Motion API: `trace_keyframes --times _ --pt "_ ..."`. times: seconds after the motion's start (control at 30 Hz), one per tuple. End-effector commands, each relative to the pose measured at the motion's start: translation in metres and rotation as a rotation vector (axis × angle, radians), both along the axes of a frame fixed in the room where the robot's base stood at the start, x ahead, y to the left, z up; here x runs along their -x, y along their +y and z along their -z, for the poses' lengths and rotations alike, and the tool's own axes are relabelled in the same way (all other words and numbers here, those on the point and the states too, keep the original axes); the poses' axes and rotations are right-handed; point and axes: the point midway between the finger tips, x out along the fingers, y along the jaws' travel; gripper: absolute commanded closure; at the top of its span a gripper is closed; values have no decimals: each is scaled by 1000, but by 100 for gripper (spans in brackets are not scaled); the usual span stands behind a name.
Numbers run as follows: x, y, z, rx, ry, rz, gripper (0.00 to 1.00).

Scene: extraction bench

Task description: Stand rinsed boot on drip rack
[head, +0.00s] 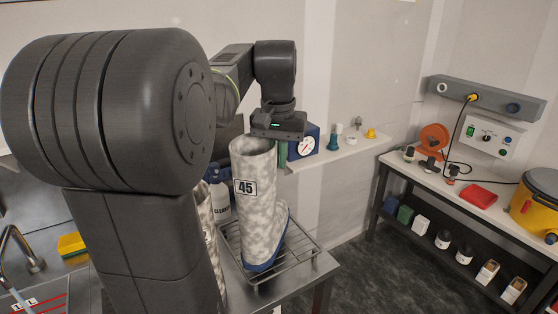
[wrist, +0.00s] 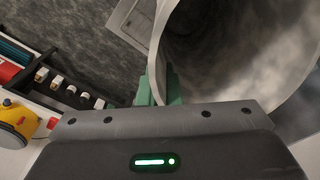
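A tall grey-and-white mottled boot (head: 258,205) with a blue sole and a "45" label is upright over the wire drip rack (head: 305,258). Its sole appears at rack level; I cannot tell whether it bears fully on the wires. My gripper (head: 280,148) is at the boot's top rim. In the wrist view, the green fingers (wrist: 160,90) of my gripper lie on either side of the boot's wall, closed on it, and the open boot shaft (wrist: 225,50) fills the upper right. A second mottled boot (head: 207,218) is partly hidden behind my arm.
A wall shelf (head: 335,150) with a dial gauge (head: 306,145) is close behind my gripper. A bench with a yellow vacuum (head: 537,205) is at right.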

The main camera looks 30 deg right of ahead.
Motion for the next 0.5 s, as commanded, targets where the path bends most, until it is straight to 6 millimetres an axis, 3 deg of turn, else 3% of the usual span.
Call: trace_keyframes --times 0.47,0.5 --pt "0 0 11 2 -2 0 100" --pt "0 0 13 1 -1 0 94"
